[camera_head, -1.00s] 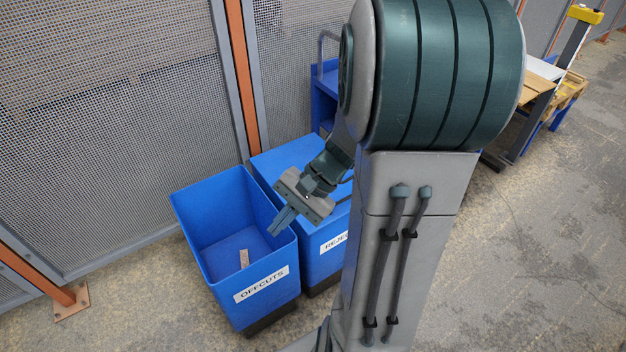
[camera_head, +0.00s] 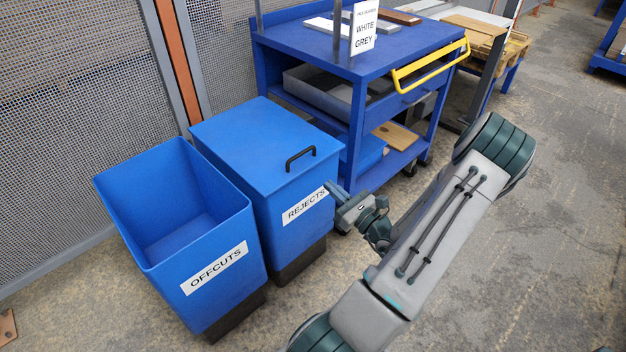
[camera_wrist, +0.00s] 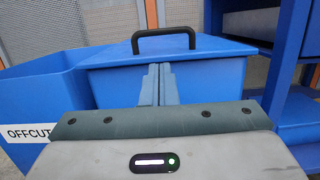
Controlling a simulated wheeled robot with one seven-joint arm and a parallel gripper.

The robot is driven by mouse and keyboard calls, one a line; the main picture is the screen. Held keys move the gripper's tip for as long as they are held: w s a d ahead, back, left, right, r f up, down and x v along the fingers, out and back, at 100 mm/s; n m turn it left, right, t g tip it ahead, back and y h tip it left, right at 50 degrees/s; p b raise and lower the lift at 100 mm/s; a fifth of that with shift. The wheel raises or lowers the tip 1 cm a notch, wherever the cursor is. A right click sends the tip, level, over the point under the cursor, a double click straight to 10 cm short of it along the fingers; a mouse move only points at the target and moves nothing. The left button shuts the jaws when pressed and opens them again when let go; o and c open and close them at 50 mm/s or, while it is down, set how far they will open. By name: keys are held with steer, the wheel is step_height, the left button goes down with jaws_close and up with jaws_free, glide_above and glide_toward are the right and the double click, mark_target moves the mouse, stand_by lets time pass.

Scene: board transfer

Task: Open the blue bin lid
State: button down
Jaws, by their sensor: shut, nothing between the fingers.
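The blue bin labelled REJECTS (camera_head: 290,222) stands in the middle of the head view. Its flat blue lid (camera_head: 255,150) is down and closed, with a black handle (camera_head: 300,157) near the front edge. My gripper (camera_head: 334,188) is shut and empty, in front of the bin's right front side, lower than the handle in the head view. In the wrist view the shut fingers (camera_wrist: 158,84) point at the bin's front, and the handle (camera_wrist: 163,38) shows above and beyond their tips. The fingers appear apart from the handle.
The open OFFCUTS bin (camera_head: 205,285) stands directly left of the REJECTS bin. A blue cart (camera_head: 355,68) with a yellow handle (camera_head: 430,66) stands to the right and behind. A mesh fence (camera_head: 70,90) is behind the bins. The floor at the right is open.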

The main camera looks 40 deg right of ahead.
mark_target(309, 166)
steer(key=b+x, duration=0.2)
steer(key=x, duration=0.7)
steer(key=shift+w, duration=0.4)
steer(key=shift+r, duration=0.15)
